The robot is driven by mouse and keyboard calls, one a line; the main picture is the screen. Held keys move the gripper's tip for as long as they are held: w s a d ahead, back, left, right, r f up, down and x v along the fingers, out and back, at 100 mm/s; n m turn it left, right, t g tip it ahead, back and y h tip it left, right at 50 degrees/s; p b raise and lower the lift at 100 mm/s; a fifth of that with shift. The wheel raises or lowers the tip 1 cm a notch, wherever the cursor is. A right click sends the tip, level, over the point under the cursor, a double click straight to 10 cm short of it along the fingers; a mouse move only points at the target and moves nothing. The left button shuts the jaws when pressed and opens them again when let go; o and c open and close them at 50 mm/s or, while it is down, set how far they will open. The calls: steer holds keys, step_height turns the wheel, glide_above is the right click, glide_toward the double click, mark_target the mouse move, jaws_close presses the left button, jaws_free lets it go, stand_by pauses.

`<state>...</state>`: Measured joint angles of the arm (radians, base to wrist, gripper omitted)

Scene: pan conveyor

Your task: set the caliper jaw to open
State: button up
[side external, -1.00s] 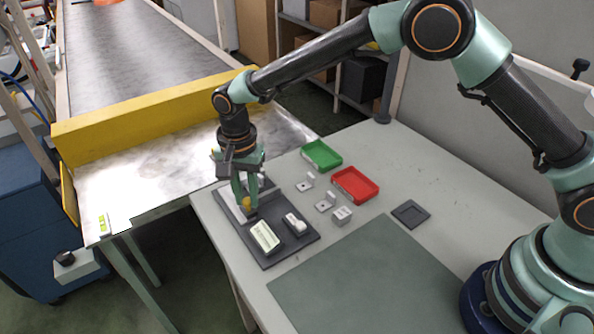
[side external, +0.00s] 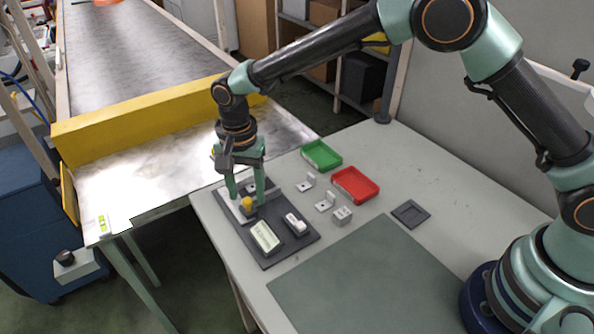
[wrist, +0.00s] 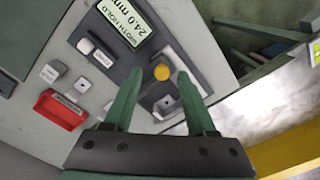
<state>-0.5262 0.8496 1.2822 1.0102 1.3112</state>
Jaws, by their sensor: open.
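The caliper is a dark plate (side external: 279,262) on the table's left part, with a light rail along one side. A yellow knob (side external: 247,203) stands on it; it also shows in the wrist view (wrist: 162,72). The display (side external: 265,237) reads 24.0 mm with a hold label in the wrist view (wrist: 122,28). A white labelled block (side external: 295,223) sits beside the display. My gripper (side external: 248,198) is open and points down over the plate. Its fingers stand apart on either side of the knob, with gaps visible in the wrist view (wrist: 160,80). The jaw faces are partly hidden.
A green tray (side external: 321,155) and a red tray (side external: 355,184) lie right of the caliper. Small grey blocks (side external: 342,215) and a dark square pad (side external: 411,214) are nearby. A yellow barrier (side external: 150,115) crosses the conveyor behind. The green mat (side external: 365,275) is clear.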

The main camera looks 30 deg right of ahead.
step_height(320, 180, up, 11)
steer(key=shift+f, duration=0.2)
stand_by(0.3)
steer(key=s+d+r+n+t, duration=0.4)
steer(key=d+r, duration=0.6)
steer(key=d, duration=0.5)
steer(key=s+d+f+n+t, duration=0.1)
steer(key=s+d+n, duration=0.4)
steer(key=s+d, duration=0.6)
steer(key=shift+s+f+t, duration=0.3)
steer(key=shift+s+f, duration=0.1)
steer(key=shift+s, duration=0.25)
